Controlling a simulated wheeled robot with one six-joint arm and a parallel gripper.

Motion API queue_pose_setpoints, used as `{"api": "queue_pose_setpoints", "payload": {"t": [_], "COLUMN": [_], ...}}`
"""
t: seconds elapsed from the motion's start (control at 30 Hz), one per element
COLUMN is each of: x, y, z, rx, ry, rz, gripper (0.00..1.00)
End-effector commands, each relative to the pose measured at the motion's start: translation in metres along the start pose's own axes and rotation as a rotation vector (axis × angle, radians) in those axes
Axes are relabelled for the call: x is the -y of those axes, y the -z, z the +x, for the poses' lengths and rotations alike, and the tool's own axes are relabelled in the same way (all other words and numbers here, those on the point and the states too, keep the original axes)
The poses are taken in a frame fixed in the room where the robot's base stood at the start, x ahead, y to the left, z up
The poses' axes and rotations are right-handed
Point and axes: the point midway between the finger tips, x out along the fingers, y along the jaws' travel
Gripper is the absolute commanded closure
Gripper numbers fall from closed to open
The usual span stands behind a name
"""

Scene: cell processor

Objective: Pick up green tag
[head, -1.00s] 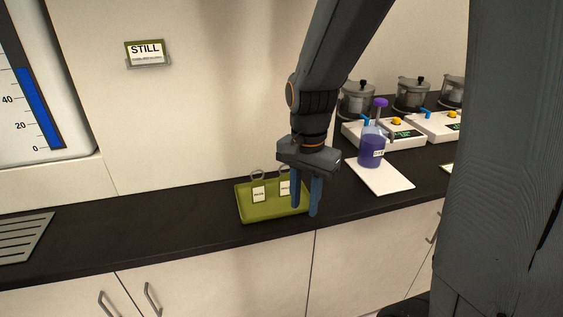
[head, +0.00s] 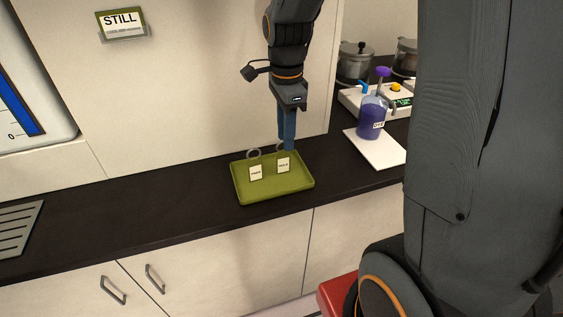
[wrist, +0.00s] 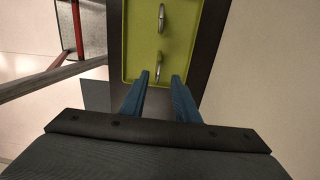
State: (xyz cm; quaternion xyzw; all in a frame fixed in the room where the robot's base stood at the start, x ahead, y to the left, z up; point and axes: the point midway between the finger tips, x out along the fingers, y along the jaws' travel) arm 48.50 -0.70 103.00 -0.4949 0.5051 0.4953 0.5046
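Two small tags with whitish faces stand in a green tray (head: 272,188) on the dark counter: a left tag (head: 255,173) and a right tag (head: 283,165). Each has a metal ring behind it, and I cannot tell which one is the green tag. My gripper (head: 288,149) points down just behind the right tag, at the tray's back edge. In the wrist view my gripper (wrist: 160,76) is open, with the nearer ring (wrist: 158,66) at the gap between its fingertips. The farther ring (wrist: 162,18) is beyond it. I cannot tell whether the fingers touch the ring.
A purple-filled flask (head: 371,120) stands on a white pad (head: 376,151) to the right, near a white device (head: 391,101) and metal pots. A sign reading STILL (head: 121,22) hangs on the wall behind.

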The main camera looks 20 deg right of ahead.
Motion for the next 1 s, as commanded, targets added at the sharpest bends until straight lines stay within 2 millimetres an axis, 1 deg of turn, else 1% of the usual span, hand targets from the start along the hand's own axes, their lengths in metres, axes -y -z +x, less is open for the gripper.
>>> {"api": "queue_pose_setpoints", "payload": {"t": [0.03, 0.27, 0.4, 0.57, 0.73, 0.8, 0.9, 1.0], "x": [0.002, 0.002, 0.002, -0.001, -0.007, -0.007, -0.006, -0.006], "y": [0.0, 0.0, 0.0, -0.001, -0.003, -0.003, -0.003, -0.003], "z": [0.006, 0.017, 0.031, 0.043, 0.065, 0.074, 0.083, 0.087], "rx": [0.0, 0.0, 0.0, 0.0, 0.0, 0.0, 0.0, 0.0], "ry": [0.0, -0.002, -0.002, -0.002, -0.005, -0.004, -0.002, 0.0], "rz": [0.0, -0.001, -0.002, -0.002, -0.002, -0.002, -0.002, -0.002], "gripper": [0.72, 0.72, 0.72, 0.72, 0.72, 0.72, 0.72, 0.72]}}
